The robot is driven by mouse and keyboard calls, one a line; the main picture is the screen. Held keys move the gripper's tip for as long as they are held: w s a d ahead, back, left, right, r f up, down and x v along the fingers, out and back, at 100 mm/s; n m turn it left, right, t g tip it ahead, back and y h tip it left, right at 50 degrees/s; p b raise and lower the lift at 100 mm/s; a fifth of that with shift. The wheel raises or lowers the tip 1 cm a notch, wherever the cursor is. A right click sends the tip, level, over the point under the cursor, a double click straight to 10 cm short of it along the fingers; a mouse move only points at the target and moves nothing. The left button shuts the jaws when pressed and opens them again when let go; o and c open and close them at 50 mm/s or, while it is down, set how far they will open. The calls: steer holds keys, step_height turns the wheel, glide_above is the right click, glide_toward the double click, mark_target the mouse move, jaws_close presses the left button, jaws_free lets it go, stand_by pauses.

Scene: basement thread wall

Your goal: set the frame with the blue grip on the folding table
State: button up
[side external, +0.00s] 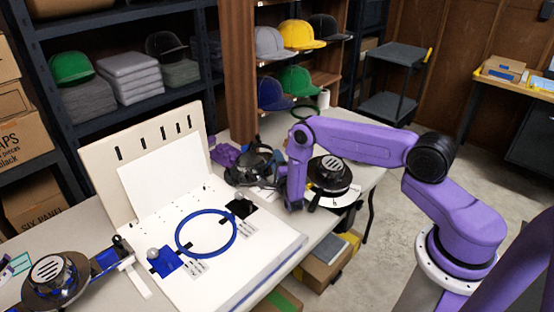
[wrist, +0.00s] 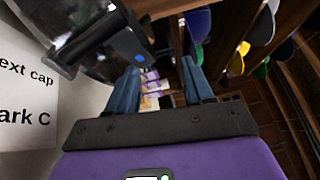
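A round blue frame (side external: 206,233) lies flat on a white sheet over the folding table (side external: 130,295). A blue block (side external: 166,262), possibly its grip, is at its lower left, beside a silver knob. A black block (side external: 240,208) is at its upper right. My gripper (side external: 293,203) is low near the far right end of the table, to the right of the frame and apart from it. In the wrist view my gripper (wrist: 160,78) shows two blue fingers spread apart with nothing clearly held between them. The blue frame is not recognisable in the wrist view.
A dark cap-shaped holder (side external: 331,172) stands just right of my gripper, and dark equipment (side external: 252,165) just left. A dark machine part (wrist: 95,40) fills the wrist view's upper left. An upright board (side external: 140,150) backs the sheet. Another cap holder (side external: 52,275) stands at left.

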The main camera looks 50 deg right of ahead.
step_height(320, 180, up, 12)
steer(key=a+m+g+h, duration=0.2)
steer(key=m+g+h, duration=0.15)
steer(key=m, duration=0.45)
steer(key=s+a+r+m+g, duration=0.4)
steer(key=s+r+m+g, duration=0.1)
steer(key=s+r+m, duration=0.35)
steer(key=s+a+r+m+g+y, duration=0.1)
steer(key=s+a+m+y, duration=0.3)
steer(key=s, duration=0.8)
steer(key=s+a+r+m+g+y, duration=0.2)
steer(key=s+a+m+g+y, duration=0.2)
steer(key=s+m, duration=0.3)
steer(key=s+a+r+m+g+y, duration=0.2)
steer(key=s+a+m+y, duration=0.3)
steer(key=s, duration=1.2)
steer(key=shift+a+r+m+y, duration=0.3)
steer(key=shift+m+y, duration=0.15)
steer(key=shift+m, duration=0.3)
steer(key=shift+s+g, duration=0.1)
steer(key=shift+g, duration=0.15)
